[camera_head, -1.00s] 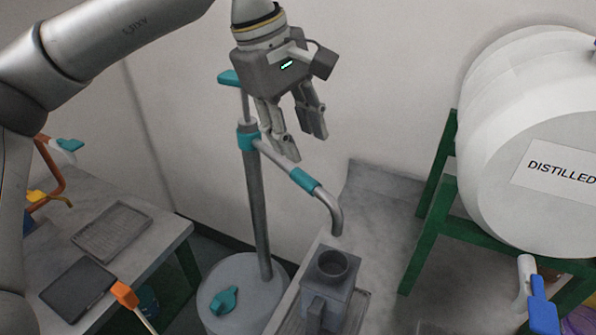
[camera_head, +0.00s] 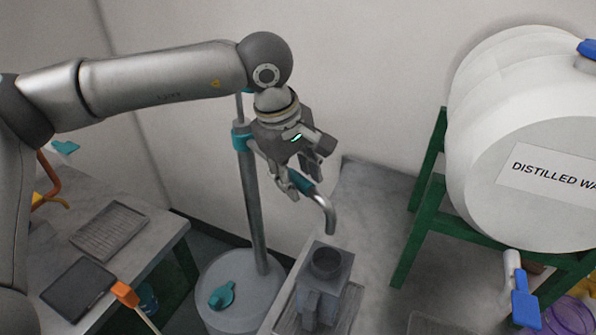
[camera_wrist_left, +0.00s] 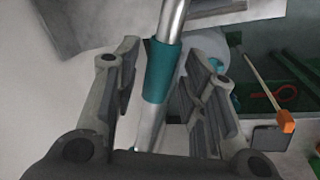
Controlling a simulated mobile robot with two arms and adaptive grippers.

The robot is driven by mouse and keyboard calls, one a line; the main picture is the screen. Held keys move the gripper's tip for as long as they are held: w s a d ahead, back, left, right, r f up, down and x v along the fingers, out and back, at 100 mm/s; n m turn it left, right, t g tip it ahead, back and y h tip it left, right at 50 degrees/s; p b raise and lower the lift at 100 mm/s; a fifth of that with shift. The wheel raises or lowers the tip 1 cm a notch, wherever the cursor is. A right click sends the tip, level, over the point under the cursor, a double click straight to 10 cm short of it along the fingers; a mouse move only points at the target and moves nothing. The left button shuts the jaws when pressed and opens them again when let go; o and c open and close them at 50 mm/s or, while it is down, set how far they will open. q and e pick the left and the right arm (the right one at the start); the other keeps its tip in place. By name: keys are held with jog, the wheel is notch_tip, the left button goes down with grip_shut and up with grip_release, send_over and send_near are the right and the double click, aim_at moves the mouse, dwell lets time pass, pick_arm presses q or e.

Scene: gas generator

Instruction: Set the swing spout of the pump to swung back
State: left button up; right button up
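The pump's upright grey pipe (camera_head: 253,205) rises from a round drum (camera_head: 240,290) with a teal cap on top. Its swing spout (camera_head: 329,213) reaches out to the right, and its bent end hangs over a grey box-shaped container with a round opening (camera_head: 326,264). My left gripper (camera_head: 302,190) is at the spout's middle, close to its teal sleeve. In the left wrist view the teal sleeve (camera_wrist_left: 161,70) lies between the two open fingers, with a visible gap on each side. The fingers hide part of the spout in the head view. My right gripper is not in view.
A grey bench (camera_head: 370,200) stands under the container. A white tank (camera_head: 520,140) on a green stand (camera_head: 430,215) is at the right. A table at the left bears a grey tray (camera_head: 110,231) and a black tablet-like slab (camera_head: 78,283). The wall is close behind the pump.

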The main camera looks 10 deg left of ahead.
pick_arm(q)
grip_shut()
dwell(0.4)
jog(key=w+d+n+y+p, duration=0.1)
jog(key=w+d+n+y, duration=0.1)
jog(key=w+n, duration=0.9)
jog(key=w+d, duration=0.1)
jog(key=w, duration=0.6)
jog(key=shift+t+y, duration=0.3)
jog(key=shift+r+n, duration=0.15)
jog(key=shift+n, duration=0.15)
